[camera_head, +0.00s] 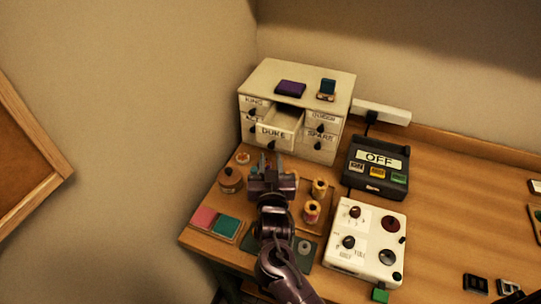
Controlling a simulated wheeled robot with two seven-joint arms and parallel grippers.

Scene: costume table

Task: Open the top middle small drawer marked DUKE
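The small drawer marked DUKE (273,134) is the top middle one of a cream drawer cabinet (330,92). It is pulled partway out, and its open inside shows behind the label. My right gripper (271,158) is just in front of and below the drawer front, with its fingers pointing toward it. The drawer's knob is hard to make out near the fingertips. I cannot tell whether the fingers touch or hold it. My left gripper is not in view.
A dark box reading OFF (379,158) and a white knob panel (366,240) stand to the right. A brown pot (230,181) and thread spools (311,211) flank my gripper.

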